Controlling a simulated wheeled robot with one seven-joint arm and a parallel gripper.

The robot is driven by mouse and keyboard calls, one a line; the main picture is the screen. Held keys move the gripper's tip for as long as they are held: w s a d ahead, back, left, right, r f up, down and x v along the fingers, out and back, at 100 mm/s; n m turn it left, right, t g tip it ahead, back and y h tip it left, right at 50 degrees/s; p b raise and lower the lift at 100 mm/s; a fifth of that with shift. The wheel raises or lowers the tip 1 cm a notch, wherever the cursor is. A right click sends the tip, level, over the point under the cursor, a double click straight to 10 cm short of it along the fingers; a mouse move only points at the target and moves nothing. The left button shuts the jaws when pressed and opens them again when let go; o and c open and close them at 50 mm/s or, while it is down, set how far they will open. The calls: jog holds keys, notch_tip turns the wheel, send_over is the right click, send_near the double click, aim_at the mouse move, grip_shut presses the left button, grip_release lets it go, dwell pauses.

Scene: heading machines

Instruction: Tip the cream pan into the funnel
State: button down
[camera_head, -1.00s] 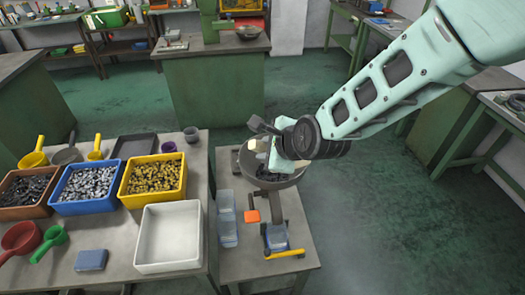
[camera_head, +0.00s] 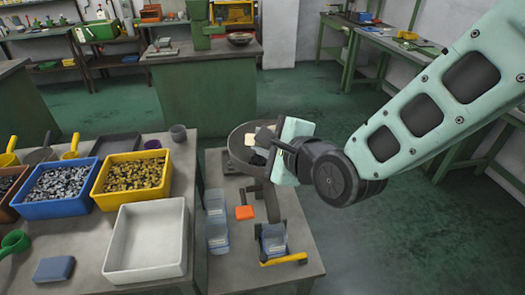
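A wide grey round funnel (camera_head: 238,143) stands on a small stand at the back of the middle bench. A cream piece that looks like the cream pan (camera_head: 264,136) shows over the funnel's right side, right against my gripper. It appears tilted, and most of it is hidden. My gripper (camera_head: 279,148) comes in from the right above the funnel's right rim. Its pale green body covers the fingertips, but the pan moves with it. Dark material (camera_head: 257,160) shows below the cream piece; I cannot tell whether it is in the pan or the funnel.
The left bench carries a white empty tray (camera_head: 145,240), a yellow bin (camera_head: 132,178) and a blue bin (camera_head: 60,185). Floor at right is clear.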

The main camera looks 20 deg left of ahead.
jog(key=shift+s+d+f+t+y+b, duration=0.25)
jog(key=shift+t+y+b, duration=0.5)
jog(key=shift+b, duration=2.25)
jog(key=shift+s+y+b, duration=0.1)
jog(key=shift+y+b, duration=0.15)
jog(key=shift+b, duration=0.5)
jog(key=shift+r+n, duration=0.25)
jog(key=shift+n, duration=0.05)
